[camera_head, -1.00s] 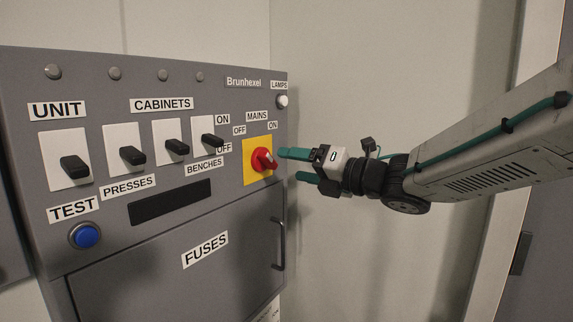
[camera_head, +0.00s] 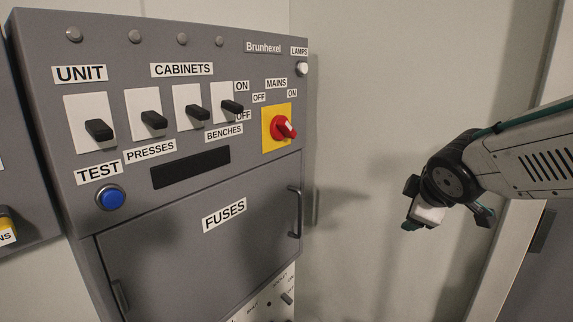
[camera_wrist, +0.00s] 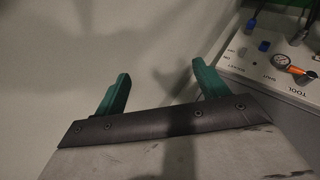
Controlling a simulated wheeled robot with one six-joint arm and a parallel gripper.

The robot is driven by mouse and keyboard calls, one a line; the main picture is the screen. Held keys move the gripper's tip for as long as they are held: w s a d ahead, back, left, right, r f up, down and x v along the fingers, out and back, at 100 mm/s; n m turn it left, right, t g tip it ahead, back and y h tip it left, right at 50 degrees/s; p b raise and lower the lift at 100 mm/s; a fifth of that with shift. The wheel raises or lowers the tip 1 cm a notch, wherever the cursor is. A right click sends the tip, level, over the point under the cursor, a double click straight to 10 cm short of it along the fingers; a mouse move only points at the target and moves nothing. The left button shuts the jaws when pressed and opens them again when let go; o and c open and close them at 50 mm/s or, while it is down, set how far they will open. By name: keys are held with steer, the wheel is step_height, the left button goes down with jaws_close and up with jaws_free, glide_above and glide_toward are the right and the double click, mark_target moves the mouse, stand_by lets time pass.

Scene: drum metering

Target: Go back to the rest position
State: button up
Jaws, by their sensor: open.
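My gripper (camera_head: 412,222) hangs to the right of the grey panel in the head view, pointing down and away, clear of everything. In the wrist view its two green fingers (camera_wrist: 160,90) stand well apart with nothing between them. The panel (camera_head: 75,235) carries a red rotary mains switch (camera_head: 283,127) on a yellow plate, with its handle tilted. My gripper is apart from that switch.
The panel also has several black toggle switches (camera_head: 154,121), a blue test button (camera_head: 111,197) and a fuse door with a handle (camera_head: 297,212). Bare wall (camera_head: 370,90) lies behind my gripper.

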steer(key=s+f+m+g, duration=0.1)
steer(key=s+m+g, duration=0.3)
steer(key=s, duration=0.9)
steer(key=s+f+m+g+y, duration=0.1)
steer(key=s+f+m+g, duration=0.1)
steer(key=s+m, duration=0.6)
steer(key=s+g, duration=0.1)
steer(key=s, duration=0.4)
steer(key=shift+f+g, duration=0.15)
steer(key=shift+g, duration=0.25)
